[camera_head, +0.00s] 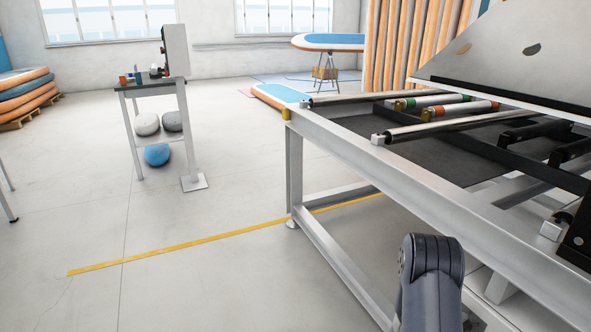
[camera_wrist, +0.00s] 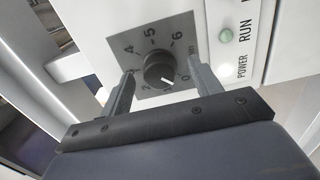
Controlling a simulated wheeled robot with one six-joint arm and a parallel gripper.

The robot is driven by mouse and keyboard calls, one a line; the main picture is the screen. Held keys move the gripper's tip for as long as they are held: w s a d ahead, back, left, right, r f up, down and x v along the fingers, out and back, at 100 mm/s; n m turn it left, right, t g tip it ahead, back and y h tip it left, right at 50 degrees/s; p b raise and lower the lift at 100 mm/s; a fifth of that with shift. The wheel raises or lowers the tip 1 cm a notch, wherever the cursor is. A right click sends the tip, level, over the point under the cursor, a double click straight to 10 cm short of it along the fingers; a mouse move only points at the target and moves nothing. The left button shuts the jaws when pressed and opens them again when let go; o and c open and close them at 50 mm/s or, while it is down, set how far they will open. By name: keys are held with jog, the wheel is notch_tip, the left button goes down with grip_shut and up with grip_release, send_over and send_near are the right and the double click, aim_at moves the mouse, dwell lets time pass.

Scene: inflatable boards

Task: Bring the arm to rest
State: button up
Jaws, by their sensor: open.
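My gripper (camera_wrist: 160,72) shows in the wrist view with its two fingers spread apart and nothing held between them. Beyond the fingers is a black dial knob (camera_wrist: 158,71) with a white pointer line, on a grey scale plate (camera_wrist: 152,44) with printed numbers. In the picture the knob lies between the fingertips, with a gap on each side. In the head view a dark grey link of my arm (camera_head: 432,280) rises at the lower right; my gripper is not seen there.
Beside the dial, a white panel carries a green lamp (camera_wrist: 226,36) and the words POWER and RUN. In the head view a metal roller frame (camera_head: 340,150) fills the right. A small stand (camera_head: 187,130) stands at the left. The floor between them is clear, with a yellow line (camera_head: 180,246).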

jog(key=shift+w+d, duration=0.15)
jog(key=shift+d, duration=0.2)
jog(key=p+v, duration=0.2)
jog(key=v, duration=0.9)
jog(key=w+d+m+b, duration=0.4)
jog(key=d+m+b, duration=0.6)
jog(key=m, duration=1.1)
jog(key=shift+b, duration=0.65)
jog(key=shift+w, duration=0.15)
dwell(0.4)
